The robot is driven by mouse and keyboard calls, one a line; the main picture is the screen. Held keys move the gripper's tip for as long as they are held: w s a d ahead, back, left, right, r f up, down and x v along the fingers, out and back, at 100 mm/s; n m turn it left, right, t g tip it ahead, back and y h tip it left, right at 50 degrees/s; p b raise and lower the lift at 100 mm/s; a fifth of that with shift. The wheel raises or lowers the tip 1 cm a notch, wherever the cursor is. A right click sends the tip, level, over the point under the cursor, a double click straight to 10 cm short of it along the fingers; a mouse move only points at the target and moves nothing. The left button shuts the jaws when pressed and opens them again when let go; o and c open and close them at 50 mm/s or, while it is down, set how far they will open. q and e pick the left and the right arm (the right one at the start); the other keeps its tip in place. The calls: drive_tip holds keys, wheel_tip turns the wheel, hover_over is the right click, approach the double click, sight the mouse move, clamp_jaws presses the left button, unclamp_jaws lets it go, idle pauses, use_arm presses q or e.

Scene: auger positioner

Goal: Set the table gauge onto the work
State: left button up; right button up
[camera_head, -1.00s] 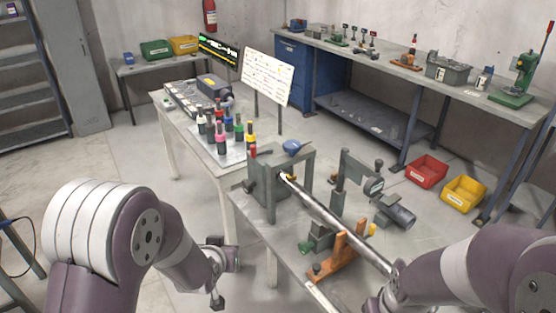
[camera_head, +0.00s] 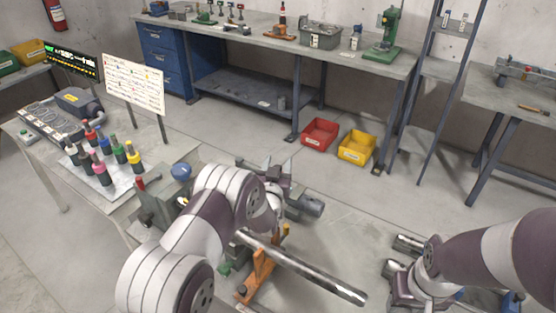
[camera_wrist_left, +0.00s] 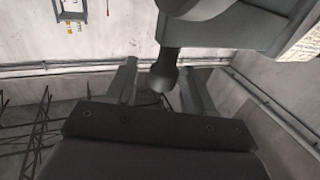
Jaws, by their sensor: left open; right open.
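The work is a long shiny steel bar (camera_head: 305,270). It slopes down to the right, with its near end free. The table gauge (camera_head: 283,190) is a grey-green stand beyond the bar, mostly hidden by my left arm. My left gripper (camera_head: 262,172) is over the gauge, its fingertips unclear in the head view. In the left wrist view, the open left fingers (camera_wrist_left: 161,88) stand either side of a dark round knob (camera_wrist_left: 163,76) below a grey arm (camera_wrist_left: 225,28). Contact cannot be told. My right gripper (camera_head: 398,256) is open and empty, right of the bar's end.
An orange stand (camera_head: 258,276) is under the bar. A dark cylinder (camera_head: 306,205) lies beside the gauge. Several coloured bottles (camera_head: 104,158) stand on the left table. Red (camera_head: 320,133) and yellow (camera_head: 357,147) bins sit on the floor.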

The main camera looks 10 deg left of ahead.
use_arm(q)
drive_tip(key=shift+w+f, duration=0.2)
drive_tip(key=shift+w, duration=0.25)
drive_tip(key=shift+w+f, duration=0.2)
drive_tip(key=shift+w, duration=0.25)
drive_tip(key=shift+s+r, duration=0.15)
drive_tip(key=shift+s, duration=0.1)
drive_tip(key=c, duration=0.5)
drive_tip(key=shift+s, duration=0.1)
clamp_jaws()
use_arm(e)
drive_tip(key=shift+w, duration=0.35)
drive_tip(key=shift+f, duration=0.1)
